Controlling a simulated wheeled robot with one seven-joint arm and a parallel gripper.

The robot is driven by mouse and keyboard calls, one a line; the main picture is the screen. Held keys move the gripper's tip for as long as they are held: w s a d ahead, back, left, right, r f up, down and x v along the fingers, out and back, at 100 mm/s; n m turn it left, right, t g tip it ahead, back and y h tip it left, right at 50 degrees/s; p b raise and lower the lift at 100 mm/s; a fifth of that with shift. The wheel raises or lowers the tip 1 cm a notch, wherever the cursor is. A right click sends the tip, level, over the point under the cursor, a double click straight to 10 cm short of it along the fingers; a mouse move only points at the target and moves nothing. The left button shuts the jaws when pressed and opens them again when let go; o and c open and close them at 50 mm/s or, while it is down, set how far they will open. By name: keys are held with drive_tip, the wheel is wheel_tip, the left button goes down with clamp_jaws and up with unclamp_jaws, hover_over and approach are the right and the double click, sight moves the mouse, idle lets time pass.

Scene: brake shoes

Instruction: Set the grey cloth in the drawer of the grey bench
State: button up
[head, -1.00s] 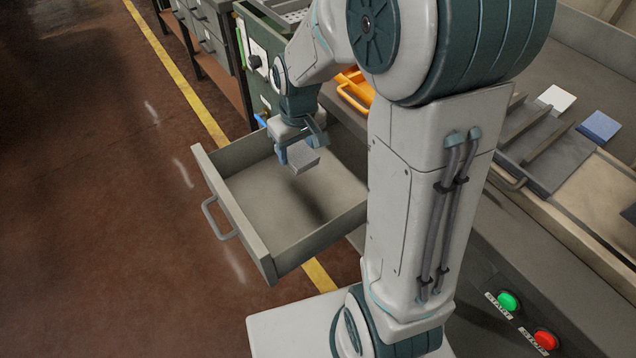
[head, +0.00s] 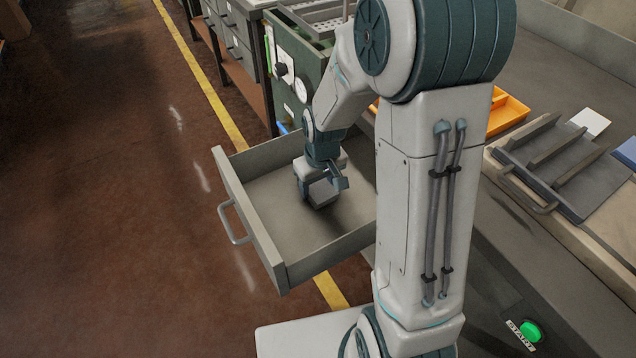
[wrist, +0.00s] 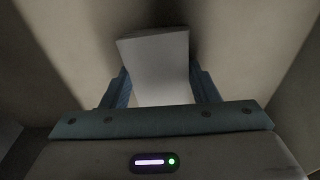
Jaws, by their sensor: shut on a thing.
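The grey cloth (head: 324,193) is a small folded block held in my gripper (head: 322,188). It also shows in the wrist view (wrist: 158,62), between the two blue-grey fingers of my gripper (wrist: 160,88). The drawer (head: 290,243) of the grey bench (head: 485,270) is pulled open, and its floor around the cloth is bare. My gripper is shut on the cloth, down inside the drawer. The cloth is low, close to the drawer floor; I cannot tell whether it touches.
The drawer walls and front handle (head: 233,224) surround my gripper. An orange tray (head: 508,112), a grey slotted rack (head: 560,165) and a white block (head: 590,122) are on the bench top. A green cabinet (head: 300,75) stands behind. Floor at left is clear.

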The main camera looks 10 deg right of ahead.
sight(321, 190)
drive_tip(key=o, duration=1.1)
drive_tip(key=shift+f, duration=0.1)
wheel_tip(321, 190, up, 11)
drive_tip(key=s+p, duration=0.1)
drive_tip(key=p, duration=0.2)
drive_tip(key=s+d+r+m, duration=0.1)
drive_tip(key=s+d+r, duration=0.1)
drive_tip(key=s, duration=0.5)
drive_tip(key=s+d+r+m, duration=0.1)
drive_tip(key=s+r+m, duration=0.1)
drive_tip(key=s+r, duration=0.2)
drive_tip(key=shift+s+d+r+m, duration=0.25)
drive_tip(key=shift+s+d+m, duration=0.1)
drive_tip(key=shift+s, duration=1.5)
